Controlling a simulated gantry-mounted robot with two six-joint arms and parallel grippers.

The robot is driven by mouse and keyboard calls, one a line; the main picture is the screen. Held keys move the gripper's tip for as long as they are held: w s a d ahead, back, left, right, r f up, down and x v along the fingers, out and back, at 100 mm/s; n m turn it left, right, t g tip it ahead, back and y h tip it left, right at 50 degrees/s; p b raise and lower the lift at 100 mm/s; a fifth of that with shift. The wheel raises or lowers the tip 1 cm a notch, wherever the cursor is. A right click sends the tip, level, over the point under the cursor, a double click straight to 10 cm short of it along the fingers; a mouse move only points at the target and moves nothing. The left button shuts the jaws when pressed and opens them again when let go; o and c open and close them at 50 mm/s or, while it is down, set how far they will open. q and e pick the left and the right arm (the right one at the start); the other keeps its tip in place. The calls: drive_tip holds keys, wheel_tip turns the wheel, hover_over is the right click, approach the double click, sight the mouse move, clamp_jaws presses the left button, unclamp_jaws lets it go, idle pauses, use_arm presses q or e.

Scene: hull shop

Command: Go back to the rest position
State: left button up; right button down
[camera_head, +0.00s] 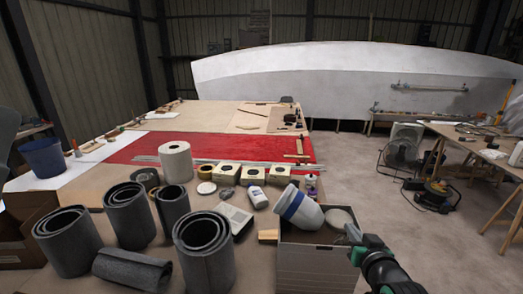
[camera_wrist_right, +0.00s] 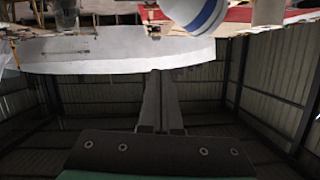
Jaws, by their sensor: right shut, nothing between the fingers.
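My right gripper (camera_head: 353,236) is at the lower right of the head view, over the right side of a grey box. Its fingers are together with nothing between them. In the right wrist view the closed fingers (camera_wrist_right: 160,100) point at the white hull, and the picture is upside down. My left gripper is not in view.
The grey box (camera_head: 312,262) holds a tilted white container with a blue band (camera_head: 300,208), close left of the gripper. Several grey rolls (camera_head: 204,250) stand on the table at left. A white hull (camera_head: 350,80) lies behind. Open floor (camera_head: 350,160) lies right of the table.

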drive_tip(key=s+a+r+n+t+y, duration=0.1)
drive_tip(key=s+a+r+t, duration=0.15)
drive_tip(key=r, duration=0.45)
drive_tip(key=s+a+r+t, duration=0.1)
drive_tip(key=a+r+t, duration=0.15)
drive_tip(key=r, duration=0.55)
drive_tip(key=s+a+r+n+t+y, duration=0.25)
drive_tip(key=s+r+t, duration=0.55)
drive_tip(key=s+r, duration=1.35)
wheel_tip(320, 180, up, 15)
drive_tip(key=s+p, duration=0.1)
drive_tip(key=p, duration=1.4)
drive_tip(key=shift+a+r, duration=0.2)
drive_tip(key=shift+a, duration=0.25)
